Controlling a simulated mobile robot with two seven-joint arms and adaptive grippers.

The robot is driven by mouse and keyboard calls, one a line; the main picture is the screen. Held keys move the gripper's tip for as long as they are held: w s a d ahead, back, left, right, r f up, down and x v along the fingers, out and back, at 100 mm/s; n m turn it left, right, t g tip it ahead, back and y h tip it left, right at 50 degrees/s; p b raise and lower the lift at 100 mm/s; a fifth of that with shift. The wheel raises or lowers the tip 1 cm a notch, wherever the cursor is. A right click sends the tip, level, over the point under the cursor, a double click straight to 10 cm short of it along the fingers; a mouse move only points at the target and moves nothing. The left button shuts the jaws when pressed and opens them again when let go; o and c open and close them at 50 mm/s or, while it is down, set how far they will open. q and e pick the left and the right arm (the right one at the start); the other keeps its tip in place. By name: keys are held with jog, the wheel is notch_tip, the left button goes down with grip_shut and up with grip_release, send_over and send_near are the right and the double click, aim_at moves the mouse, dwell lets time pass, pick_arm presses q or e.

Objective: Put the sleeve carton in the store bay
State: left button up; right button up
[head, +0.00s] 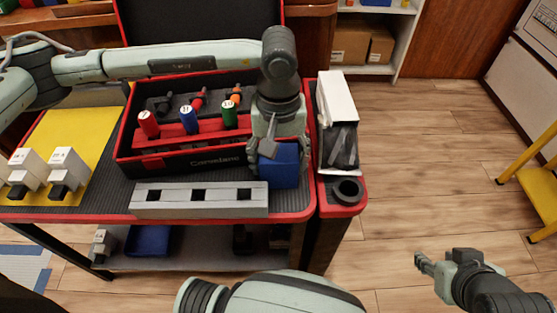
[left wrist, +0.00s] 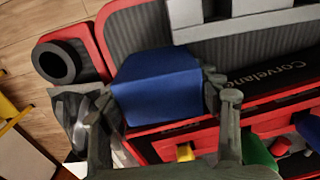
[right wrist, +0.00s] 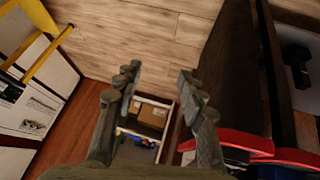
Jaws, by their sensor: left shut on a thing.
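A blue box-shaped carton (head: 279,166), which I take to be the sleeve carton, is between the fingers of my left gripper (head: 276,148), at the right front corner of the black and red tool case (head: 180,158). No bay is marked as the store bay.
A grey rail with square holes (head: 175,200) lies along the cart front. Numbered red, blue and green handled tools (head: 188,121) stand in the case. A side tray holds a white box (head: 337,97) and a dark ring (head: 347,190). White breakers (head: 68,165) stand on a yellow mat.

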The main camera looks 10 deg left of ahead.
pick_arm(q)
jog(key=o, duration=1.4)
jog(key=shift+c, duration=0.2)
